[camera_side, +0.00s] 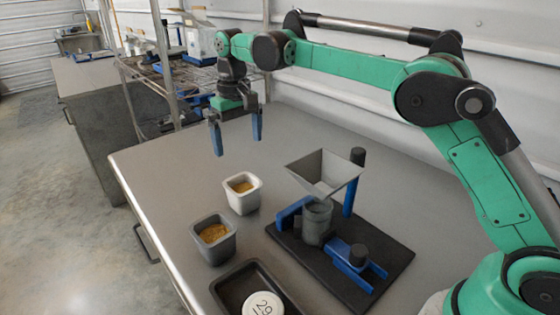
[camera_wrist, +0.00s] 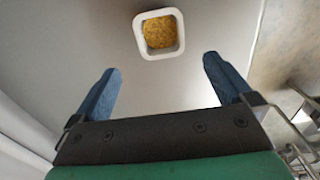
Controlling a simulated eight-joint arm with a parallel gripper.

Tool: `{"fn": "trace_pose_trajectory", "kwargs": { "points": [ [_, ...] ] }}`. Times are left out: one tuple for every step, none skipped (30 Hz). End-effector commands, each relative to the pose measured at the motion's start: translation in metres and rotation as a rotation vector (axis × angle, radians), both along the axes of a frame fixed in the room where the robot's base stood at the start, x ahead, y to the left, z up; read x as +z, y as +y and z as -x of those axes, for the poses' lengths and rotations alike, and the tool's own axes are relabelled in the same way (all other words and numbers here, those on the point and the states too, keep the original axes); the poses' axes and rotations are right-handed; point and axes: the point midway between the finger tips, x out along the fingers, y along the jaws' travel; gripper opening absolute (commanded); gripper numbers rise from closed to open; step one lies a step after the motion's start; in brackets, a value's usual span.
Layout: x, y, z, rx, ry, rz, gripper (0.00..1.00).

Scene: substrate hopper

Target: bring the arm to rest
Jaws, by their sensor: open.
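My gripper (camera_side: 238,140) hangs from the green arm above the bench, with its two blue fingers spread apart and nothing between them. In the wrist view my gripper (camera_wrist: 160,90) also shows open and empty. A white cup (camera_side: 242,194) with yellow-brown grains stands on the bench below and in front of it. The white cup also shows in the wrist view (camera_wrist: 158,54), ahead of the fingertips and apart from them.
A grey cup (camera_side: 213,240) with similar grains stands near the bench's front edge. A hopper (camera_side: 322,174) sits over a blue and black stand. A dark tray (camera_side: 232,293) holds a round white lid marked with a number (camera_side: 264,304). A wire shelf (camera_side: 180,75) stands behind. The bench (camera_side: 160,165) is clear at left.

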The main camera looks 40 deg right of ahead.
Motion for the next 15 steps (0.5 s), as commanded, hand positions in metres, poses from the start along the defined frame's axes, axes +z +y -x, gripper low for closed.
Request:
{"fn": "trace_pose_trajectory", "kwargs": {
  "points": [
    [0.007,0.000,0.000,0.000,0.000,0.000,1.00],
    [0.011,0.000,0.001,0.000,0.000,0.000,1.00],
    [0.002,0.000,0.000,0.000,0.000,0.000,1.00],
    [-0.002,0.000,0.000,0.000,0.000,0.000,1.00],
    [-0.006,0.000,0.000,0.000,0.000,0.000,1.00],
    [-0.012,0.000,0.000,0.000,0.000,0.000,1.00],
    [-0.017,0.000,0.000,0.000,0.000,0.000,1.00],
    [-0.021,0.000,0.000,0.000,0.000,0.000,1.00],
    [-0.029,0.000,0.000,0.000,0.000,0.000,1.00],
    [-0.034,0.000,0.000,0.000,0.000,0.000,1.00],
    [-0.039,0.000,0.000,0.000,0.000,0.000,1.00],
    [-0.047,0.000,0.000,0.000,0.000,0.000,1.00],
    [-0.053,0.000,0.000,0.000,0.000,0.000,1.00],
    [-0.059,0.000,0.000,0.000,0.000,0.000,1.00],
    [-0.068,0.000,0.000,0.000,0.000,0.000,1.00]
  ]
}}
